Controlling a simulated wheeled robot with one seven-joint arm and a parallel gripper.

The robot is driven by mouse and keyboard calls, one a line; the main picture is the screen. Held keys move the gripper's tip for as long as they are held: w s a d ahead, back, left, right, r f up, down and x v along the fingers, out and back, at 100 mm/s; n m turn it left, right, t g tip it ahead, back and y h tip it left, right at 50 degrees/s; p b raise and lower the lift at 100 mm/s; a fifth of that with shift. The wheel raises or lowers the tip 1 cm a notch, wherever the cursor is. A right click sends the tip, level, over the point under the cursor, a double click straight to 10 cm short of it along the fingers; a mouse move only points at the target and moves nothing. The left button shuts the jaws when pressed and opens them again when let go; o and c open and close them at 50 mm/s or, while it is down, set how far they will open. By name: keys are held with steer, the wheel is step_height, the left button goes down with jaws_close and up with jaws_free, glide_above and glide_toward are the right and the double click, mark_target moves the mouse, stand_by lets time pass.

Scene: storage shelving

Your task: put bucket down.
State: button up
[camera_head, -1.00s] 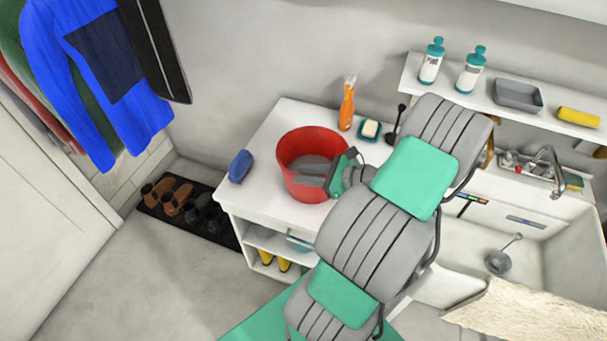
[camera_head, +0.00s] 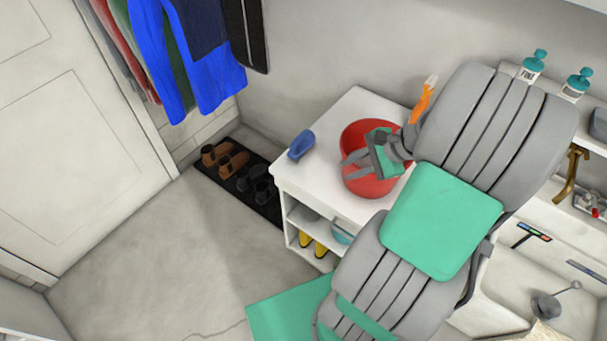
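The red bucket (camera_head: 372,187) stands on the white counter (camera_head: 312,168), partly hidden behind my gripper and arm. My gripper (camera_head: 348,168) is over the bucket, with its two grey fingers pointing left across it. The fingers look spread apart with nothing visible between them. I cannot tell whether they touch the bucket.
A blue brush-like object (camera_head: 301,145) lies on the counter's left corner. An orange spray bottle (camera_head: 423,100) stands behind the bucket. Shoes (camera_head: 225,157) sit on a dark mat, and yellow boots (camera_head: 312,245) are under the counter. The floor at left is clear.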

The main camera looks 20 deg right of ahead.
steer(key=s+a+r+n+h, duration=0.2)
steer(key=a+r+n+h, duration=0.1)
steer(key=a+n, duration=0.5)
steer(key=s+a+r+n+g+h, duration=0.1)
steer(key=a+r+n+h, duration=0.1)
steer(key=a+r+n, duration=0.3)
steer(key=a+n, duration=0.3)
steer(key=n, duration=0.2)
steer(key=shift+s+a+r+h, duration=0.25)
steer(key=shift+s+r+h, duration=0.1)
steer(key=shift+h, duration=0.05)
